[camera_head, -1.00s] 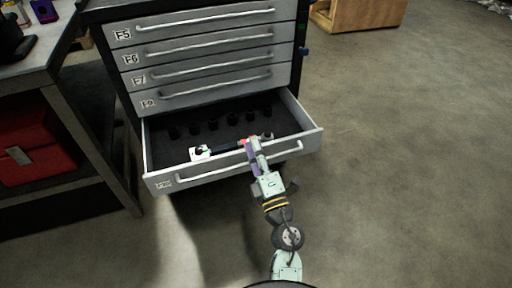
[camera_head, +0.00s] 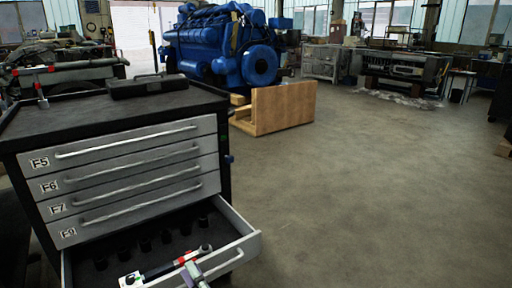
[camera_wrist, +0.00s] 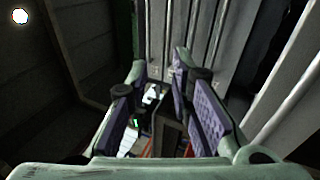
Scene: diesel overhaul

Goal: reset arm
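My gripper (camera_head: 193,272) shows only in part at the bottom edge of the head view, over the open lowest drawer (camera_head: 247,243). A long dark tool (camera_head: 158,271) with a white end, a red band and a metal head lies across that drawer, beside my fingertips. In the wrist view my gripper (camera_wrist: 165,105) has its two purple-padded fingers apart. Behind the gap are a dark block and white and orange parts that I cannot name surely. I see nothing clamped between the pads. Most of my arm is outside the head view.
The grey drawer cabinet (camera_head: 130,165) has closed drawers above the open one. A black case (camera_head: 148,86) and a red-and-black tool (camera_head: 41,88) are on its top. A wooden crate (camera_head: 284,108) and a blue engine (camera_head: 222,48) stand behind. Floor at right is clear.

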